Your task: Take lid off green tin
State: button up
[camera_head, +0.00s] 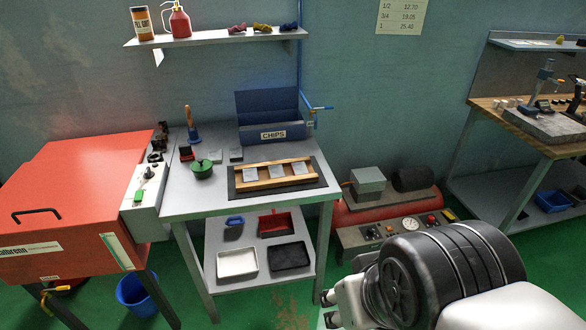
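The green tin (202,172) stands upright at the left part of the grey cart's top (190,205). Its round green lid (203,164) with a small knob sits on top. My gripper (328,309) is at the lower middle of the view, to the right of the cart and well away from the tin. Its two fingertips are apart, with nothing seen between them. My arm hides part of the floor and the lower right.
On the cart top are a wooden rack (270,183) with grey plates, a blue CHIPS bin (270,115), a blue-based tool with a wooden handle (190,125) and small blocks. A red cabinet (75,190) adjoins left. The lower shelf holds several trays.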

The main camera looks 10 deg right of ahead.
aim_at(200, 166)
jog(key=i+j+u, duration=0.15)
jog(key=i+j, duration=0.2)
jog(key=i+j+u, duration=0.1)
jog(key=i+j, duration=0.15)
jog(key=i, duration=0.3)
jog(key=i+j+u, duration=0.15)
jog(key=i, duration=0.3)
jog(key=i+j+u, duration=0.15)
jog(key=i, duration=0.35)
jog(key=j, duration=0.1)
